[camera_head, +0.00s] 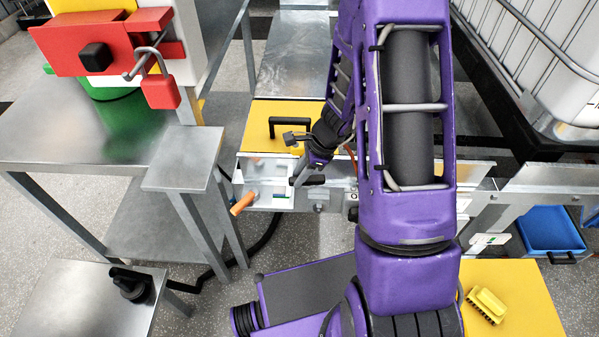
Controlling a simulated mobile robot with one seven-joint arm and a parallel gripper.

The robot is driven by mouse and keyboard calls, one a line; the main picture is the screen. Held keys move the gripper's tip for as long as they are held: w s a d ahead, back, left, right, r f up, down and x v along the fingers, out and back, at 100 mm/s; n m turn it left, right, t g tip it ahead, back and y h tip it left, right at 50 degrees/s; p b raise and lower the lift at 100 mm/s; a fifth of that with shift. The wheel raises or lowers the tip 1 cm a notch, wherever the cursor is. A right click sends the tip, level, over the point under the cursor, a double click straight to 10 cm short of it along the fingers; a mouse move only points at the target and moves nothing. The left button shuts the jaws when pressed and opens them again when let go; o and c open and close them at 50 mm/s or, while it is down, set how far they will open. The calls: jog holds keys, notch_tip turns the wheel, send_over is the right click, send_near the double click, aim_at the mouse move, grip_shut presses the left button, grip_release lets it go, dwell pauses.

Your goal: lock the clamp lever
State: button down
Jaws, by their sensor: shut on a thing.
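My gripper (301,157) reaches in from the right, above the metal rail at the front of the yellow panel. It is shut on what looks like the clamp lever (313,181), a short dark grip beside a pale plate. My fingers and wrist partly cover the lever, so its exact angle and the hold on it are hard to see. An orange handle (243,203) sticks out down and left from the same plate, apart from my gripper.
A black bar handle (289,122) stands on the yellow panel (262,131) just behind my gripper.

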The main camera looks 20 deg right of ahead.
jog(key=n, duration=0.1)
jog(key=n+g+p, duration=0.1)
jog(key=n, duration=0.1)
jog(key=shift+s+a, duration=0.1)
jog(key=shift+s, duration=0.15)
jog(key=n+g, duration=0.1)
jog(key=n, duration=0.1)
jog(key=n+p, duration=0.1)
jog(key=n, duration=0.1)
jog(key=shift+s+g, duration=0.3)
jog(key=shift+g, duration=0.1)
jog(key=n, duration=0.2)
jog(key=n+g+h, duration=0.1)
jog(key=n, duration=0.1)
jog(key=d+n, duration=0.1)
jog(key=n, duration=0.1)
jog(key=shift+s+f+g+h+p, duration=0.1)
jog(key=shift+s+g+h+p, duration=0.2)
jog(key=shift+s+g+h, duration=0.1)
jog(key=c, duration=0.6)
grip_release()
jog(key=shift+c, duration=0.2)
